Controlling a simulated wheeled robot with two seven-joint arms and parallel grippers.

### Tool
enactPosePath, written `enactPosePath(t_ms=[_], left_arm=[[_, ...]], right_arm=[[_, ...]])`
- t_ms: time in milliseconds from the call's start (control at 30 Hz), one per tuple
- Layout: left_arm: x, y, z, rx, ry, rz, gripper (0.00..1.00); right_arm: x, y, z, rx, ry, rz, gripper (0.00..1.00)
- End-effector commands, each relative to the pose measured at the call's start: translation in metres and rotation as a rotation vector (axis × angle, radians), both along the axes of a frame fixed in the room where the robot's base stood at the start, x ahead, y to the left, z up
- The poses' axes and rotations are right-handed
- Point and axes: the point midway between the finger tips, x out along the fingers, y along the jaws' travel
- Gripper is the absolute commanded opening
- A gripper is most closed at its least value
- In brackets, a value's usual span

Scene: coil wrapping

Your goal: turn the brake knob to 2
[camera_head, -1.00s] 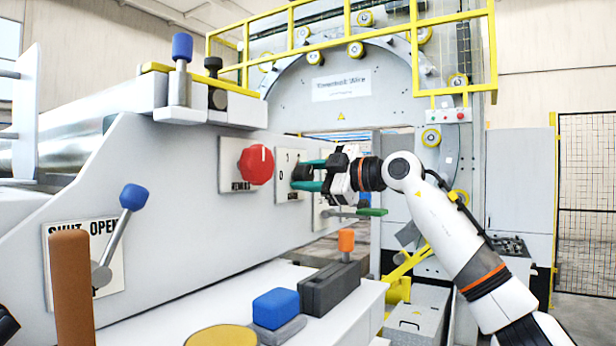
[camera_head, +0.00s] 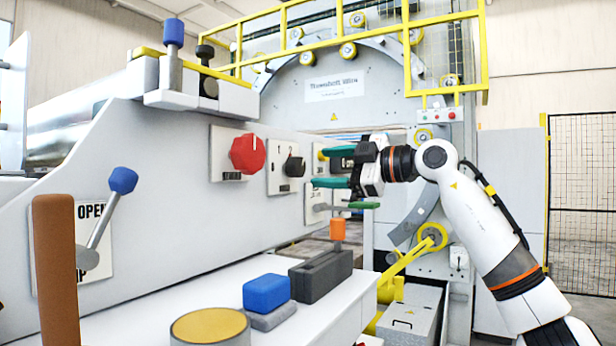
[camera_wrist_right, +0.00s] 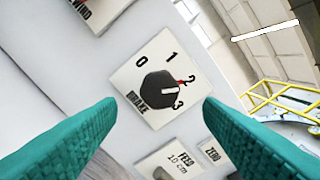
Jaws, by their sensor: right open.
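The brake knob (camera_head: 294,167) is a round black knob on a white plate on the machine's grey side panel. In the right wrist view the brake knob (camera_wrist_right: 160,91) faces the camera, with 0, 1, 2 and 3 around it and BRAKE printed below. Its white line points toward the 2, where a red mark shows. My right gripper (camera_head: 322,167) is open and empty, with teal fingers. It is to the right of the knob and apart from it. In the wrist view the fingers (camera_wrist_right: 160,125) stand on either side, with clear space between them and the knob. My left gripper is not in view.
A red knob (camera_head: 248,154) is left of the brake plate. A FEED plate (camera_wrist_right: 170,160) sits beside it. Blue-tipped lever (camera_head: 110,210), orange-tipped lever (camera_head: 337,230), blue block (camera_head: 266,293) and brown post (camera_head: 57,270) stand nearer. A yellow railing (camera_head: 360,35) runs above.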

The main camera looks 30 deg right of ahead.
Motion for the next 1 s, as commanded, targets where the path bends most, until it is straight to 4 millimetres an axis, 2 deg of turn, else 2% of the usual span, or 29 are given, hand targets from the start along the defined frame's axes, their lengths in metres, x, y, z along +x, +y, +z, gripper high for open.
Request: enactPosePath(t_ms=[100,300,1000], left_arm=[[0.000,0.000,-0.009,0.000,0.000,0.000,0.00],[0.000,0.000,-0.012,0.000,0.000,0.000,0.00],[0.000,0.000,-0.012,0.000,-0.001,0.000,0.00]], right_arm=[[-0.020,-0.013,-0.002,-0.002,-0.001,-0.001,0.61],[-0.040,-0.025,0.000,0.000,0.000,0.000,0.61],[-0.044,-0.027,0.001,0.000,0.001,0.001,0.61]])
